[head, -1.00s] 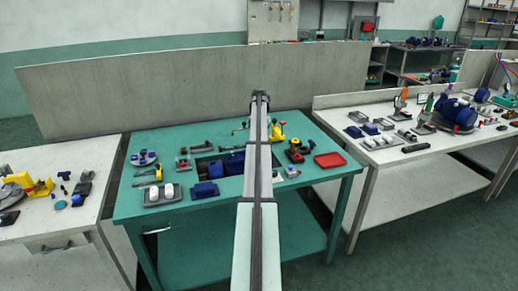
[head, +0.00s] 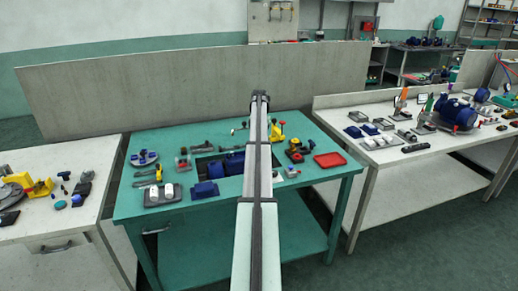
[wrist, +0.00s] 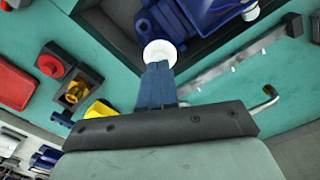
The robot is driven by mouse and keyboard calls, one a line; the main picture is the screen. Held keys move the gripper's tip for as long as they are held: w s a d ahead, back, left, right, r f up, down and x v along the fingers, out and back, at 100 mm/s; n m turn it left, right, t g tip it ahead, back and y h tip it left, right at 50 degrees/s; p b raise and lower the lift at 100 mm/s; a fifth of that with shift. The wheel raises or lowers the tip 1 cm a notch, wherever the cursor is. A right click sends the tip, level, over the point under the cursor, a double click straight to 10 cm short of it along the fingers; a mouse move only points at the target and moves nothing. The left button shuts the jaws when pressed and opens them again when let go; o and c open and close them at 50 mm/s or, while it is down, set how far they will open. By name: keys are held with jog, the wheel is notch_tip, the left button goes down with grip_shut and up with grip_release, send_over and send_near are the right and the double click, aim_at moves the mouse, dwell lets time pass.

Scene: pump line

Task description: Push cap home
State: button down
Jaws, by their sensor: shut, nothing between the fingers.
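The white round cap (wrist: 160,50) shows in the wrist view at the end of my gripper's fingers. It sits beside the blue pump body (wrist: 212,16), partly covered by the fingertips. My gripper (wrist: 157,66) is shut with its blue fingers together, and its tips meet or overlap the cap in the picture. I cannot tell whether they press on it or how deep the cap sits. In the head view the blue pump body (head: 234,163) shows on the green bench, left of my arm. My arm hides the gripper and the cap there.
A grey bar (wrist: 235,62) lies right of the fingers in the wrist view. A block with a yellow socket (wrist: 76,92) and a red bin (wrist: 14,86) are on the left. The green bench (head: 325,187) has bare room at its front right. Pale tables stand on both sides.

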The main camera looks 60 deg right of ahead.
jog(key=shift+f, duration=1)
dwell(1.0)
jog(key=shift+r, duration=0.2)
dwell(0.4)
jog(key=shift+r, duration=3.35)
jog(key=shift+a, duration=0.1)
